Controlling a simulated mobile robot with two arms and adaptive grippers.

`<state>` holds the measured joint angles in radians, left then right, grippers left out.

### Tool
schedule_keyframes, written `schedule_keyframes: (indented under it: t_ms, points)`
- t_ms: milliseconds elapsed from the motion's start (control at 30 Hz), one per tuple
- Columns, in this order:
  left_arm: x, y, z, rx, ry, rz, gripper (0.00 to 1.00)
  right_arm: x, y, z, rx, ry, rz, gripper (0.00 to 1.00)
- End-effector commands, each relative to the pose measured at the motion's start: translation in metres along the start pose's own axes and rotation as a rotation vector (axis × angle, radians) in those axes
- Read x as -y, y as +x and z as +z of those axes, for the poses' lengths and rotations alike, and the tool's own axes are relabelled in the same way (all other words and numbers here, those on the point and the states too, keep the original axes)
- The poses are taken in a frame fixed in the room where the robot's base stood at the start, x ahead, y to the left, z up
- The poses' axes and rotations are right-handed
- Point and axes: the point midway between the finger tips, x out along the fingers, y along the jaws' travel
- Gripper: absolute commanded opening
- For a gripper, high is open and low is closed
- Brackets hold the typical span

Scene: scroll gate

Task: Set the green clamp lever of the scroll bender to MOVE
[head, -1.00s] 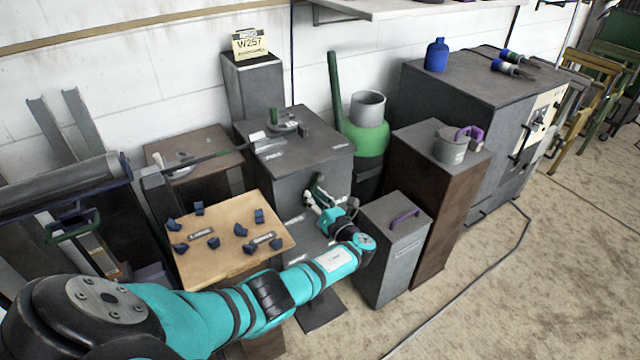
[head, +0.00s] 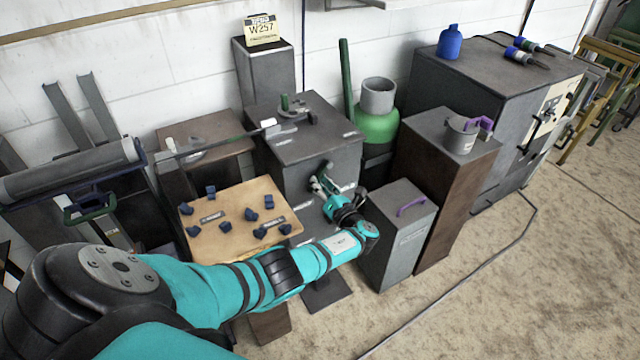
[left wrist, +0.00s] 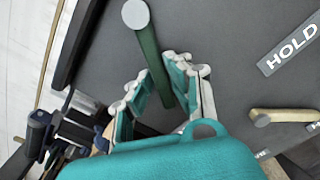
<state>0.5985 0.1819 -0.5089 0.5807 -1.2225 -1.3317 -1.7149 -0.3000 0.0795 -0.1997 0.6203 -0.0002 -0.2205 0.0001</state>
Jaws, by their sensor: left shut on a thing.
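The scroll bender's grey cabinet (head: 298,148) stands in the middle of the head view. Its green clamp lever (left wrist: 149,48) runs down from a pale round end in the left wrist view, against the grey face. My left gripper (head: 322,186) is at the cabinet's front face. In the left wrist view its fingers (left wrist: 165,90) are on either side of the lever, shut on it. A HOLD label (left wrist: 290,46) is to the right of the lever, apart from it. No MOVE label is readable. My right gripper is out of view.
A beige peg-like handle (left wrist: 283,116) sticks out right of my fingers. A wooden board (head: 218,240) with several blue blocks is left of the cabinet. A grey box with a purple handle (head: 412,206) stands close to the right. Bare floor (head: 480,290) is at the lower right.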

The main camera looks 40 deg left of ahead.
Motion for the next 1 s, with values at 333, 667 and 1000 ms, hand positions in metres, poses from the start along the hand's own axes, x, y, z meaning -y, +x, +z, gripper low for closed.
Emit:
schedule_keyframes:
  t_ms: [333, 667, 1000]
  points:
    - [0.000, 0.000, 0.000, 0.000, 0.003, 0.001, 0.38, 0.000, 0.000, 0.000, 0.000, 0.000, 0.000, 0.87]
    - [0.001, -0.014, -0.001, 0.001, 0.001, -0.001, 0.38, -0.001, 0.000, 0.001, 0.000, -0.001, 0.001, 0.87]
    - [0.001, -0.084, -0.001, -0.001, 0.001, -0.003, 0.38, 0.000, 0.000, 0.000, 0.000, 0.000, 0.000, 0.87]
